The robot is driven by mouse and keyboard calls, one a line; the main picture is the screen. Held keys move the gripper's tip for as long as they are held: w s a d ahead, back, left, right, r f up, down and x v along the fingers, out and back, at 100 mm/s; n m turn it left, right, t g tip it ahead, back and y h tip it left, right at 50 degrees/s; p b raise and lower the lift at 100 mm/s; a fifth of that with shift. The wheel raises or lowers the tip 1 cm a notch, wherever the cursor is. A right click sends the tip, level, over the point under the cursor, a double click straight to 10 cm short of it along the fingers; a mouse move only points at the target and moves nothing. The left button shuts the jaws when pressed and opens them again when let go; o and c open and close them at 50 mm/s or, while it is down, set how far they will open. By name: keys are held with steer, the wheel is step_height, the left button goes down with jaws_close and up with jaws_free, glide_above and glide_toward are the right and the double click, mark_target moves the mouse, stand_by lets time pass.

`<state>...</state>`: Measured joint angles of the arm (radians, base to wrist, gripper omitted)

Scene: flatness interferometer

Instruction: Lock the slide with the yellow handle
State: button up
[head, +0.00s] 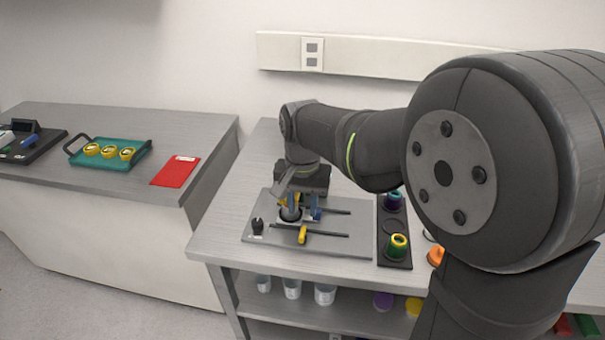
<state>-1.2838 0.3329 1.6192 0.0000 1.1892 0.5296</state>
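The interferometer's grey base plate (360,222) lies on the right-hand bench. A short yellow handle (302,235) stands on the front dark slide rail (328,234). A blue part (317,213) sits by a second dark rail (336,211) behind it. My gripper (289,212) is low over the left half of the plate, behind and left of the yellow handle, and seems apart from it. A grey round part and some yellow show at the fingers. The view is too small to tell whether the fingers are open or hold anything.
A black knob (257,226) stands at the plate's left. A black holder (395,258) with purple and green-yellow pieces is to the right, near an orange piece (435,256). The left bench has a teal tray (130,160) with yellow rings and a red folder (176,171).

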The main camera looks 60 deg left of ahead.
step_height(320, 180, up, 10)
glide_above(303, 232)
steer(key=shift+a+f, duration=0.1)
steer(key=shift+f, duration=0.1)
stand_by(0.5)
step_height(303, 232, down, 18)
steer(key=shift+r, duration=0.25)
steer(key=shift+r, duration=0.1)
stand_by(0.5)
